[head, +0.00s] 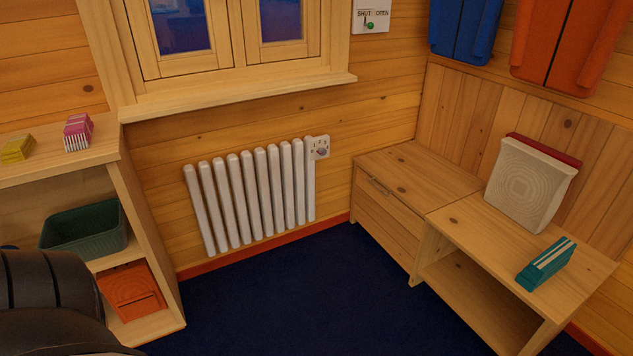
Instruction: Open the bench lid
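The wooden bench (560,273) stands along the right wall. Its left section is a closed box (385,222) with a plank front. The lid (415,174) lies flat and shut on that box, with nothing on it. The right section has a fixed-looking top with an open space below. Neither of my grippers shows in the head view.
A cream cushion-like item (530,184) and a teal striped block (546,262) are on the bench's right section. A white radiator (250,194) is on the window wall. A shelf unit (150,235) stands left. Dark blue floor (300,300) between is clear.

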